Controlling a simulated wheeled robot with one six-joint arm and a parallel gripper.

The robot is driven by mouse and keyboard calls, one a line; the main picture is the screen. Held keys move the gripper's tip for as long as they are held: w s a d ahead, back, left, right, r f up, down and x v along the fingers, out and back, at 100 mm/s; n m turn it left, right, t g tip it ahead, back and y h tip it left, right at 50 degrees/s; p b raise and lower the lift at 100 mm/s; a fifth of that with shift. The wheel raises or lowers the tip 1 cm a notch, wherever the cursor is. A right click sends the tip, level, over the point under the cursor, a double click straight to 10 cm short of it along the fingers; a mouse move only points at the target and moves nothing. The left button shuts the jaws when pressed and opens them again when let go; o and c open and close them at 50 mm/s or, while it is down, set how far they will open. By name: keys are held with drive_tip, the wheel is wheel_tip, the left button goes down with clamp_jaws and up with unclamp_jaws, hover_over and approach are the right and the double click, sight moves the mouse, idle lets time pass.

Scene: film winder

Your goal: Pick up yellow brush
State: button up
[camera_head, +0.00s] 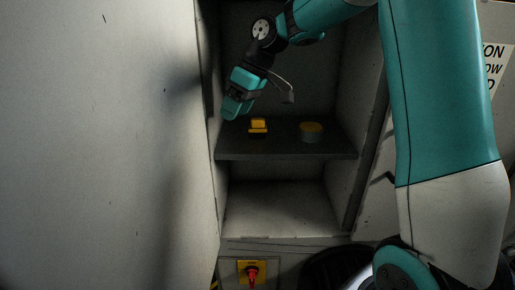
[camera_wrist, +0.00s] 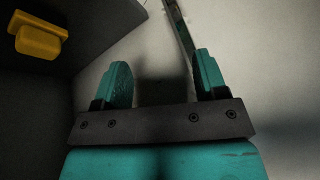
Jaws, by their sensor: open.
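The yellow brush (camera_head: 258,126) lies on the dark shelf (camera_head: 285,150) inside the cabinet, toward the shelf's left side. It also shows in the wrist view (camera_wrist: 40,36), at the upper left, outside the space between my fingers. My gripper (camera_head: 230,108) is above and to the left of the brush in the head view, near the cabinet's left wall. In the wrist view my gripper (camera_wrist: 162,80) has its two teal fingers apart with nothing between them.
A round grey object with a yellow top (camera_head: 311,132) stands on the shelf right of the brush. The cabinet's pale left wall is close to my gripper. Below the shelf is an empty compartment. A red switch on a yellow plate (camera_head: 252,273) is lower down.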

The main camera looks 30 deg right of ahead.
sight(259, 119)
drive_tip(key=w+d+n, duration=0.2)
drive_tip(key=d, duration=0.5)
drive_tip(key=w+d+n, duration=0.2)
drive_tip(key=w+d, duration=0.1)
drive_tip(key=d, duration=0.4)
drive_tip(key=shift+h, duration=0.5)
drive_tip(key=b+x, duration=0.2)
drive_tip(key=x, duration=0.1)
drive_tip(key=b+x, duration=0.1)
drive_tip(key=b, duration=0.1)
drive_tip(key=shift+s+a+f, duration=0.1)
drive_tip(key=shift+s+f, duration=0.1)
drive_tip(key=shift+f, duration=0.25)
drive_tip(key=shift+a+b+x, duration=0.15)
drive_tip(key=shift+b+x, duration=0.6)
drive_tip(key=shift+x, duration=0.85)
drive_tip(key=shift+a+b+x, duration=0.1)
drive_tip(key=shift+b+x, duration=0.65)
drive_tip(key=shift+x, duration=0.8)
drive_tip(key=shift+w+r, duration=0.15)
drive_tip(key=c, duration=1)
